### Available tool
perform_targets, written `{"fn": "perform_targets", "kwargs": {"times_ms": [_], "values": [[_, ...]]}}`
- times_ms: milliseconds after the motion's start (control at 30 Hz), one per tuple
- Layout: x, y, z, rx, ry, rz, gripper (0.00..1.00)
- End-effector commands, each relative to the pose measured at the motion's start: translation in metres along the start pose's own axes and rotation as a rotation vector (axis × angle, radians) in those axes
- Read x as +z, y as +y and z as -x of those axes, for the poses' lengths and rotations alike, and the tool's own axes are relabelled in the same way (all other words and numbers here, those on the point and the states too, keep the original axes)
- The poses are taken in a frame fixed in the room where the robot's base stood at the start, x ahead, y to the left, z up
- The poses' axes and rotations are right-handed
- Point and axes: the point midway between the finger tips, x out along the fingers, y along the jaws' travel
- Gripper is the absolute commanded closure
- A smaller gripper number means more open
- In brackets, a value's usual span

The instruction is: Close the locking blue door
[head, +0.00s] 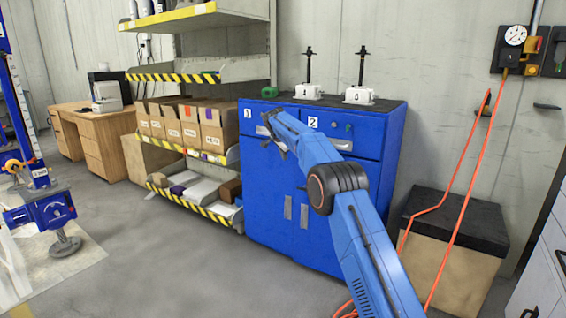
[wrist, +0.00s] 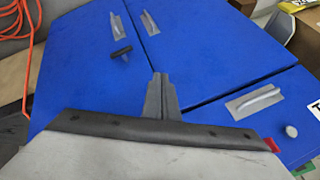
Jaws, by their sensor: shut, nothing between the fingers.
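The blue cabinet (head: 262,175) has two lower doors, each with an upright grey handle. In the head view, the left door (head: 267,212) and right door (head: 328,245) look about flush. In the wrist view, the door at picture left (wrist: 85,75) bears a black T-shaped latch (wrist: 121,52) beside its handle (wrist: 117,26). A dark seam parts it from the other door (wrist: 195,35). I cannot tell if it stands slightly ajar. My gripper (head: 272,136) is in front of the upper drawers, and its fingers (wrist: 160,92) are shut and empty. My arm hides part of the right side.
White jacks (head: 308,91) stand on top. Shelves with cardboard boxes (head: 213,130) are left, a black-topped box (head: 455,220) right. Floor ahead is clear.

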Motion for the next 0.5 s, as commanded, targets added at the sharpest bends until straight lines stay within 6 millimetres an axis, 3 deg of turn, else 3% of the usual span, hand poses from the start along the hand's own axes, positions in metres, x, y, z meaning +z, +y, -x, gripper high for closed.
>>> {"fn": "perform_targets", "kwargs": {"times_ms": [167, 500], "values": [[0.001, 0.022, -0.017, 0.077, 0.079, 0.279, 1.0], [-0.001, 0.073, -0.045, 0.405, 0.261, 1.265, 1.0]]}}
